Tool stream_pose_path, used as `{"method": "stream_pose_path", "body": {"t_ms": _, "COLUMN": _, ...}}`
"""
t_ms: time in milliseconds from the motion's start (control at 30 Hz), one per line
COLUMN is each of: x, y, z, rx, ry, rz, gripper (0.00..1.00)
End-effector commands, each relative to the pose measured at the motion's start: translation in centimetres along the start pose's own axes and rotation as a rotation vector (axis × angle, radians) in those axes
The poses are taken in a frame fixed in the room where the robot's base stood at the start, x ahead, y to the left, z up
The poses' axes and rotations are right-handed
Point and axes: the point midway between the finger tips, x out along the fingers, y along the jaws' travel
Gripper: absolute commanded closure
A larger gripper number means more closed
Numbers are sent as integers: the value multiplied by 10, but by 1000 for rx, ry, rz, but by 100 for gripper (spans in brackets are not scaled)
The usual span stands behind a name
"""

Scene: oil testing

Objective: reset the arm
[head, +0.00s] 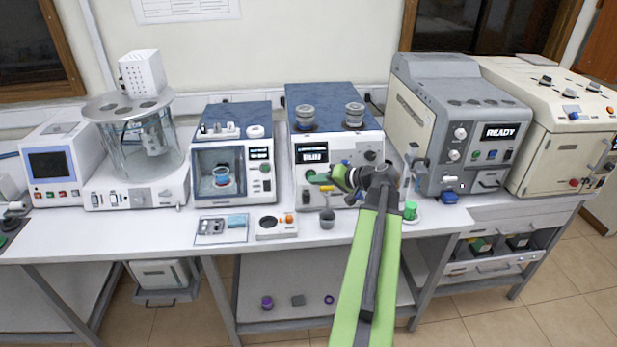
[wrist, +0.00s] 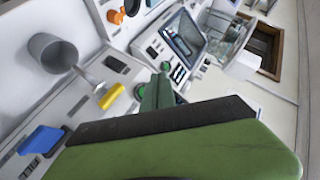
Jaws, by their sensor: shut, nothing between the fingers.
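My arm reaches forward over the bench in the head view, its wrist bent to the left. My gripper (head: 322,178) is shut and empty in front of the panel of the blue-topped device with two grey knobs (head: 334,94). In the wrist view the green gripper (wrist: 159,88) points at that panel, close to a green button (wrist: 165,66). I cannot tell whether the fingertips touch the panel. The large green shape across the lower part of the wrist view is part of my arm.
A green-capped item (head: 410,210) is right of my arm. The grey READY machine (head: 455,120) stands right; a blue-topped unit (head: 231,118) stands left. Open bench (head: 150,228) lies front left.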

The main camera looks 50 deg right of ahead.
Motion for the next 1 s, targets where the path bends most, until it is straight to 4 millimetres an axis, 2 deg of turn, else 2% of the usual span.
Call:
{"method": "stream_pose_path", "body": {"t_ms": 467, "x": 2, "y": -2, "z": 1, "rx": -2, "ry": -4, "rz": -2, "gripper": 100}}
{"method": "stream_pose_path", "body": {"t_ms": 567, "x": 25, "y": -21, "z": 10, "rx": -21, "ry": -38, "rz": -25, "gripper": 100}}
{"method": "stream_pose_path", "body": {"t_ms": 633, "x": 56, "y": -49, "z": 26, "rx": -50, "ry": -89, "rz": -59, "gripper": 100}}
{"method": "stream_pose_path", "body": {"t_ms": 767, "x": 127, "y": -122, "z": 80, "rx": -127, "ry": -221, "rz": -136, "gripper": 100}}
{"method": "stream_pose_path", "body": {"t_ms": 800, "x": 146, "y": -143, "z": 102, "rx": -158, "ry": -269, "rz": -149, "gripper": 100}}
{"method": "stream_pose_path", "body": {"t_ms": 867, "x": 172, "y": -171, "z": 138, "rx": -211, "ry": -347, "rz": -159, "gripper": 100}}
{"method": "stream_pose_path", "body": {"t_ms": 967, "x": 206, "y": -213, "z": 209, "rx": -309, "ry": -493, "rz": -155, "gripper": 100}}
{"method": "stream_pose_path", "body": {"t_ms": 1000, "x": 216, "y": -228, "z": 240, "rx": -350, "ry": -554, "rz": -146, "gripper": 100}}
